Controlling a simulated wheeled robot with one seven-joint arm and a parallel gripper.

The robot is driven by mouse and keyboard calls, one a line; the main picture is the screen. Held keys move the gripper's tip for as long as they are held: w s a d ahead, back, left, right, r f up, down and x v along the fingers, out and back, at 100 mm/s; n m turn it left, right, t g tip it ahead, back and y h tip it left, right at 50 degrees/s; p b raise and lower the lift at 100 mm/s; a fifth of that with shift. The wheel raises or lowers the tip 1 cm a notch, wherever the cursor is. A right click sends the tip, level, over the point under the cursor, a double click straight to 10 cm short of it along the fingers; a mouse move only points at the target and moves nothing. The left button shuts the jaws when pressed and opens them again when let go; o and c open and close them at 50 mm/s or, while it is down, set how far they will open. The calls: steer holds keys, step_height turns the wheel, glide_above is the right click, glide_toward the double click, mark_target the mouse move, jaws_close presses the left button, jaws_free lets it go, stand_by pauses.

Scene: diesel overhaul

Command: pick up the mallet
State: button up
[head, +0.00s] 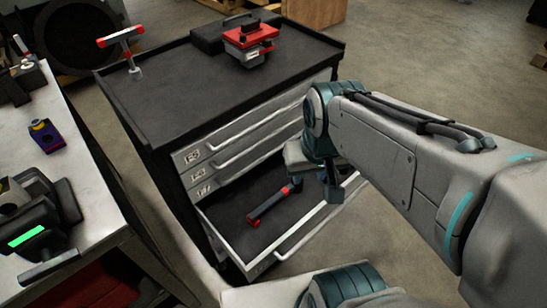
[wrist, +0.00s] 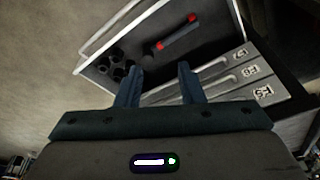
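A dark bar with red ends (head: 268,205) lies in the open drawer (head: 222,208) of the cabinet. It also shows in the wrist view (wrist: 178,33), beyond my fingertips. A T-shaped tool (head: 121,40) with a pale, red-ended crosspiece stands upright at the cabinet top's left corner. I cannot tell for certain which of these is the mallet. My gripper (wrist: 158,70) is open and empty, its two fingers apart. In the head view my gripper is above the drawer's right side, partly hidden by my arm, and clear of the bar.
Several dark round pieces (wrist: 118,66) sit in the drawer. Closed drawers (head: 245,140) are above it. A red and grey device (head: 250,42) stands on the cabinet top (head: 190,90). A metal bench (head: 85,190) is at left. Floor at right is clear beyond my arm.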

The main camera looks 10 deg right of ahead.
steer(key=shift+o, duration=1.2)
steer(key=n+g+b, duration=0.3)
steer(key=n+b, duration=0.3)
steer(key=n, duration=1.8)
glide_above(275, 198)
step_height(275, 198, down, 24)
steer(key=f+b, duration=0.1)
steer(key=f, duration=0.3)
steer(key=f+b, duration=0.1)
steer(key=f, duration=0.2)
steer(key=shift+w+a+f, duration=0.1)
steer(key=shift+a+f, duration=0.1)
steer(key=shift+f, duration=0.15)
steer(key=shift+d+f+b, duration=0.15)
steer(key=shift+f+b, duration=0.7)
steer(key=shift+f, duration=2.1)
jaws_close()
steer(key=shift+r, duration=0.1)
